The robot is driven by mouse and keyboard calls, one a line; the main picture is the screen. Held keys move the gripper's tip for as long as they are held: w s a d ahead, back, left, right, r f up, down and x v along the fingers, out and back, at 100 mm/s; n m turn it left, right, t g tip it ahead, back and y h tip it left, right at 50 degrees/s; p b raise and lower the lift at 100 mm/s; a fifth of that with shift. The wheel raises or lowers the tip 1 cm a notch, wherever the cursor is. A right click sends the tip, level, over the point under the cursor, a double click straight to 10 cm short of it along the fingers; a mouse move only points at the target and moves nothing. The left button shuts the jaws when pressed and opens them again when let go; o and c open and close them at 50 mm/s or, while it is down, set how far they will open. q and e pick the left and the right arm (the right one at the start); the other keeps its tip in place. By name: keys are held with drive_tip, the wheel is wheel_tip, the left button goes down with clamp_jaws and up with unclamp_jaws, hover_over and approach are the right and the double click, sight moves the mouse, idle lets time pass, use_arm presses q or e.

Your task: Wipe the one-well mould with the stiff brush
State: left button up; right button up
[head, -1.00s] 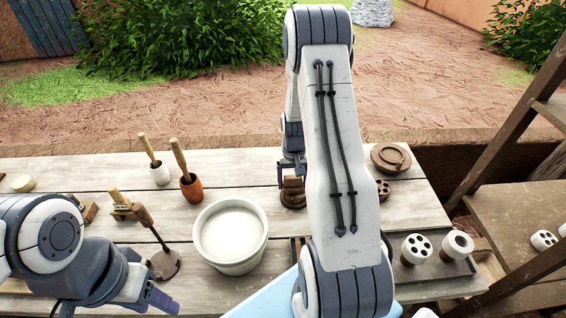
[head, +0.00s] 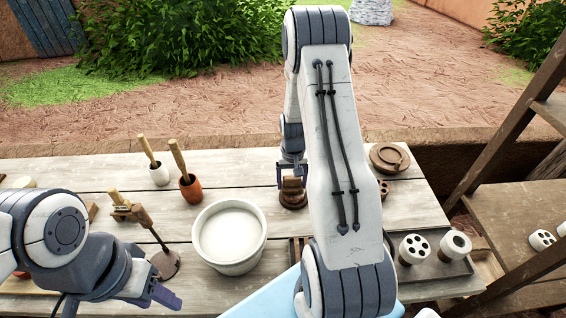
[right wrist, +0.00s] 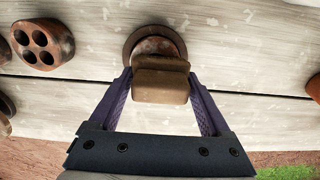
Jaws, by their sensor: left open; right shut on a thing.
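The stiff brush is a brown block (right wrist: 160,88) between the fingers of my right gripper (right wrist: 160,84). In the head view the brush (head: 292,184) shows just left of my right forearm. The one-well mould, a round dark brown disc (right wrist: 138,38), lies on the table right at the brush. It also shows in the head view (head: 293,203). My left gripper (head: 166,293) is open and empty near the table's front left.
A white basin (head: 262,228) stands in the middle of the table. A dark tray (head: 440,270) with white holed pieces is at the right. A brown four-hole piece (right wrist: 43,43) is beside the mould. Mallets, pots and a round brown lidded piece (head: 390,157) stand around.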

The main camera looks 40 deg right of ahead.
sight(286, 177)
drive_tip(key=shift+w+a, duration=0.15)
drive_tip(key=shift+a, duration=0.2)
drive_tip(key=r+p, duration=0.1)
drive_tip(key=r, duration=0.1)
drive_tip(key=r+p, duration=0.1)
drive_tip(key=shift+w+a+r+p, duration=0.2)
drive_tip(key=shift+a+r+p, duration=0.1)
drive_tip(key=shift+a+r, duration=0.1)
drive_tip(key=shift+w+r+p, duration=0.1)
drive_tip(key=shift+r+p, duration=0.25)
wheel_tip(286, 177, up, 4)
drive_tip(key=p, duration=0.3)
drive_tip(key=shift+d+f, duration=0.1)
drive_tip(key=shift+f, duration=0.05)
drive_tip(key=shift+f, duration=0.1)
